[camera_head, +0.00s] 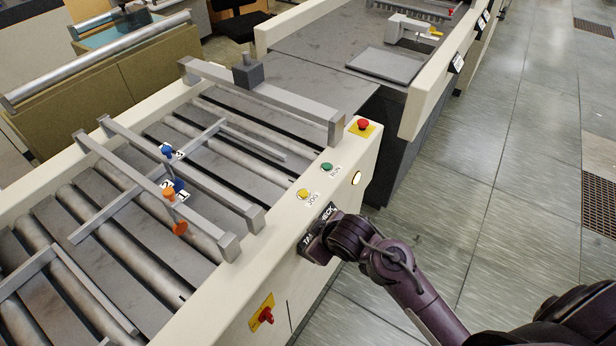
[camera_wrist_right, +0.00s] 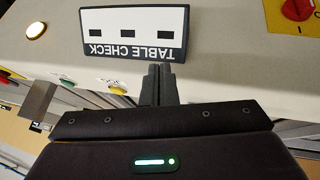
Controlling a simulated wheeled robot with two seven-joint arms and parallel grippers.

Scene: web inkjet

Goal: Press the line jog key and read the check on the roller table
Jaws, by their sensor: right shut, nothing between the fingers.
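The yellow jog key (camera_head: 303,194), labelled JOG, sits on the cream side rail beside the green RUN key (camera_head: 326,168). My right gripper (camera_wrist_right: 158,72) is shut and empty, its fingertips close to the lower edge of the table check panel (camera_wrist_right: 135,32). Whether they touch cannot be told. The panel reads TABLE CHECK upside down in the wrist view and has three dark windows. In the head view my right arm partly hides this panel (camera_head: 318,226). The jog key also shows in the wrist view (camera_wrist_right: 116,84), below the panel. My left gripper is not in view.
The roller table (camera_head: 110,235) lies left of the rail, with crossbars and orange and blue knobs (camera_head: 172,193). A red stop button (camera_head: 363,125), a lit lamp (camera_head: 356,178) and a red rotary switch (camera_head: 265,314) are nearby.

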